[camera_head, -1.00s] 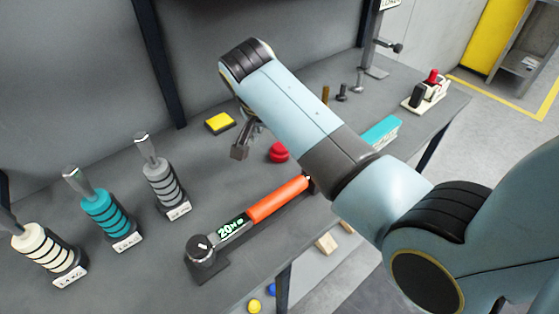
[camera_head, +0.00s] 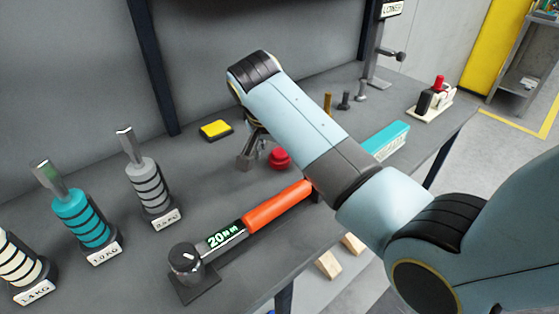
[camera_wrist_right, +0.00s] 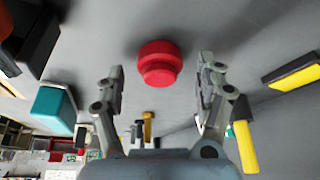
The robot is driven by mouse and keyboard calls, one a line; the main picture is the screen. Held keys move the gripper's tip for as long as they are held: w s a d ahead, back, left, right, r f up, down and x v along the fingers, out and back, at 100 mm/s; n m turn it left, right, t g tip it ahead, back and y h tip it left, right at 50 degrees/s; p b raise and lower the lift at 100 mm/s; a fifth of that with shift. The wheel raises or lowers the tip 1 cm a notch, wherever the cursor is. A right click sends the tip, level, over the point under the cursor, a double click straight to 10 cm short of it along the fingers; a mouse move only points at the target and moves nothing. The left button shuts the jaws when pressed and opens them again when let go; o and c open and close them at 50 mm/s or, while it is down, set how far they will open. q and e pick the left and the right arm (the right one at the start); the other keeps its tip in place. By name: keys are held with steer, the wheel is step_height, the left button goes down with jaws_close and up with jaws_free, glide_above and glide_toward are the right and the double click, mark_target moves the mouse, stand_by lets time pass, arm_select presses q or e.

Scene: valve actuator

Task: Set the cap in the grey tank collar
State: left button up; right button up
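A round red stepped piece (camera_head: 280,158), which looks like the cap, rests on the grey bench. In the wrist view the red piece (camera_wrist_right: 160,63) lies ahead, between the lines of my right gripper's two fingers. My right gripper (camera_head: 245,162) hangs just left of the red piece in the head view, partly hidden behind my arm. In the wrist view the right gripper (camera_wrist_right: 160,75) is open and empty, with fingers wide apart. No grey tank collar can be made out. My left gripper is not in view.
A yellow-topped block (camera_head: 215,130) lies behind the gripper. An orange-handled torque wrench (camera_head: 278,205) lies in front, a teal block (camera_head: 386,140) to the right. Labelled weights, grey (camera_head: 150,188) and teal (camera_head: 80,220), stand at left. Small posts (camera_head: 344,101) stand behind my arm.

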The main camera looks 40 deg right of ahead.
steer(key=c, duration=0.9)
